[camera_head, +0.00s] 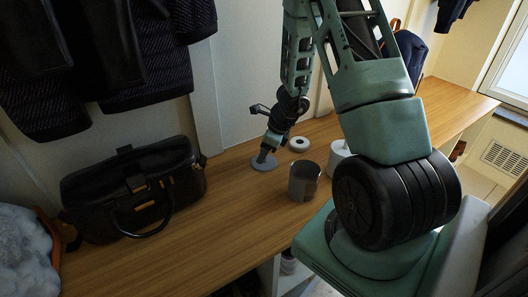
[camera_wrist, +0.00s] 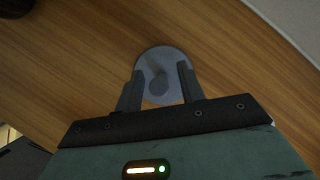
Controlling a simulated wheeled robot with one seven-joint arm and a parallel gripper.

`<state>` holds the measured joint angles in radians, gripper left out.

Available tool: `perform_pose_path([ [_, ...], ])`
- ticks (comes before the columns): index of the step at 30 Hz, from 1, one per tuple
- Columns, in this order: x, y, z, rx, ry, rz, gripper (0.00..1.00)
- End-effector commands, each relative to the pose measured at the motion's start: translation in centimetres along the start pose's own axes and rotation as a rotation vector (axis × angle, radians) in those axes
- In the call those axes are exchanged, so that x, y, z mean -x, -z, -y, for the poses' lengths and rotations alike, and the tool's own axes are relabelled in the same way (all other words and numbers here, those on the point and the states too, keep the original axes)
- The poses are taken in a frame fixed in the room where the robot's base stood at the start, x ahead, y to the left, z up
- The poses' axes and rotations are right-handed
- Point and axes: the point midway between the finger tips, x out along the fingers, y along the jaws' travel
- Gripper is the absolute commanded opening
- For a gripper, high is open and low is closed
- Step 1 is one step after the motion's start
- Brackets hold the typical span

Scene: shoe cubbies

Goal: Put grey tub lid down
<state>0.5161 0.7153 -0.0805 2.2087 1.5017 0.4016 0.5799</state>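The grey tub lid (camera_head: 262,164) is a flat round disc with a small knob and appears to lie flat on the wooden bench top. My gripper (camera_head: 265,153) points down at it from above. In the wrist view the lid (camera_wrist: 158,55) sits just beyond and between the fingertips of my gripper (camera_wrist: 160,72). The knob stands between the two fingers, which are apart with a gap beside it. A grey open cylindrical tub (camera_head: 304,182) stands upright to the right of the lid.
A white round lid (camera_head: 299,144) lies behind the tub, and a white tub (camera_head: 338,155) stands partly behind my arm. A black handbag (camera_head: 135,190) sits to the left. Jackets (camera_head: 100,50) hang above. The bench front (camera_head: 215,235) is clear.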

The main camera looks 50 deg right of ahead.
Motion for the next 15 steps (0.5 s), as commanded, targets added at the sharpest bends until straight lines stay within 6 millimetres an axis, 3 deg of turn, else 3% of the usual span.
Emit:
perform_pose_path([
  [10, 0.7, -0.2, 0.0, 0.000, 0.000, 0.000, 0.39],
  [15, 3.8, -0.4, 0.0, 0.000, 0.002, 0.002, 0.39],
])
